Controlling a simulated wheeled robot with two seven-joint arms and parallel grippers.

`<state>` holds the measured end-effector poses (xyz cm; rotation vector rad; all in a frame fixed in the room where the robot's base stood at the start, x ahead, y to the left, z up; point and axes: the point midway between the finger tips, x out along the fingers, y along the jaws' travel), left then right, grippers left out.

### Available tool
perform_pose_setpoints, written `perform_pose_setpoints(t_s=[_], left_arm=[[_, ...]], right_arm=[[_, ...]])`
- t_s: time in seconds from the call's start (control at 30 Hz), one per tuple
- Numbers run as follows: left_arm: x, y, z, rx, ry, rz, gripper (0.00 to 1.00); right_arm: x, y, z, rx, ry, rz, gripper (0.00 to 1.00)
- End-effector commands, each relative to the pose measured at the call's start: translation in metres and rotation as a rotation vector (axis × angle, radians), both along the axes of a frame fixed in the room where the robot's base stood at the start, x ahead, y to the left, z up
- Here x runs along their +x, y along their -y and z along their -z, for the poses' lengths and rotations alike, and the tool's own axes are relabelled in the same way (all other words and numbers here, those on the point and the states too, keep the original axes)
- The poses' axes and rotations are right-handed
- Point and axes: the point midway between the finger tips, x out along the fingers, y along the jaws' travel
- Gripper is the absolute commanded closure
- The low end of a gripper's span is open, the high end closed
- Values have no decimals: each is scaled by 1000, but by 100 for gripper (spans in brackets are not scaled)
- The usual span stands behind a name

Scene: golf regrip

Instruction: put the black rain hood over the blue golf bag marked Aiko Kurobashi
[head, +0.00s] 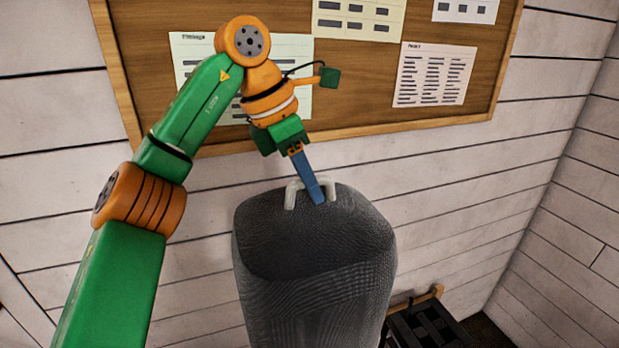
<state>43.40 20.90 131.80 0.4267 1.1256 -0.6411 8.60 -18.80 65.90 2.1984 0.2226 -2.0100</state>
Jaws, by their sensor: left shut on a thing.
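The black rain hood (315,290) is a dark grey meshed cover in the middle of the head view, upright, with a hollow-looking upper face. A pale loop handle (290,197) stands at its back top edge. My left gripper (318,198) comes down from above and is shut at this loop, its blue fingers touching the hood's top edge. The blue golf bag does not show, and I cannot tell whether it is under the hood. No name mark is visible. My right gripper is not in view.
A wooden-framed notice board (400,125) with several paper sheets hangs on the white plank wall just behind my left arm. A dark slatted object (430,325) with a wooden edge stands low to the right of the hood. The wall corner is at the right.

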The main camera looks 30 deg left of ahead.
Motion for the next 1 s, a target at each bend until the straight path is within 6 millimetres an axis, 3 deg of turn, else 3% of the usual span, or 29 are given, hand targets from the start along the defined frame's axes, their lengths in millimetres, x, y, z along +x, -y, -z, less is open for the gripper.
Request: perform_pose_setpoints(t_s=[0.03,1.0], left_arm=[[0,0,16,0,0,1,100],[0,0,180,-1,1,0,100]], right_arm=[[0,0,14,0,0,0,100],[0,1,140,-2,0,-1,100]])
